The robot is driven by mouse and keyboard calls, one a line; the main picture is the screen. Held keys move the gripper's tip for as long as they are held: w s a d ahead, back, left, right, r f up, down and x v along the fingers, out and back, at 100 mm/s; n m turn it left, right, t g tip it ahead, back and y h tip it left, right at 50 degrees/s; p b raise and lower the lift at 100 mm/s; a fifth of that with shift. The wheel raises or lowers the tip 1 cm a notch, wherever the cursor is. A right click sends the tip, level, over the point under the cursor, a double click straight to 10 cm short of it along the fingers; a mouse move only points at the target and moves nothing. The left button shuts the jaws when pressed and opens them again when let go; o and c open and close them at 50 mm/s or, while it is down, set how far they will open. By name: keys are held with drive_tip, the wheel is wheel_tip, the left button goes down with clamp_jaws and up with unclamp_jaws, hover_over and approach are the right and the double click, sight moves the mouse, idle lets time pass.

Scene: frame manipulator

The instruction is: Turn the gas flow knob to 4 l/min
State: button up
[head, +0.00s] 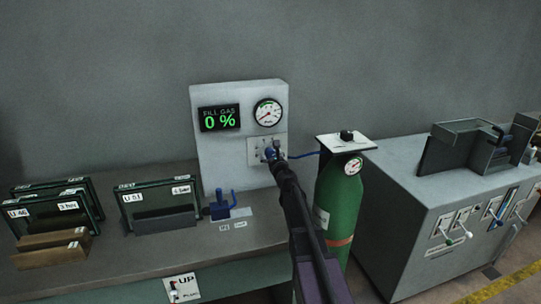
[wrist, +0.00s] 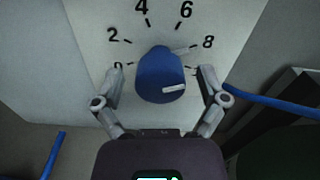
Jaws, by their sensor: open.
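The gas flow knob (wrist: 158,78) is blue, with white marks on its front and at its upper right edge. It sits on a white dial plate with printed numbers; 2, 4, 6 and 8 are readable. The upper right white mark points roughly toward the 8, but the exact setting is hard to tell. My gripper (wrist: 162,73) is open, with one finger on each side of the knob and visible gaps between. In the head view my gripper (head: 273,158) is at the dial plate (head: 254,150) on the white panel and hides part of the knob.
A green gas cylinder (head: 340,205) stands close on the right, with a blue hose (head: 304,155) near my gripper. Framed units (head: 160,205) and a grey cabinet (head: 405,190) flank it.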

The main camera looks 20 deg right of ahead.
drive_tip(key=shift+w, duration=0.1)
drive_tip(key=c, duration=1.1)
drive_tip(key=shift+c, duration=0.2)
drive_tip(key=shift+n, duration=0.4)
drive_tip(key=n, duration=0.8)
drive_tip(key=shift+w, duration=0.1)
drive_tip(key=n, duration=0.4)
drive_tip(key=shift+a, duration=0.1)
drive_tip(key=n, duration=0.4)
drive_tip(key=shift+f+n, duration=0.1)
drive_tip(key=shift+n, duration=0.3)
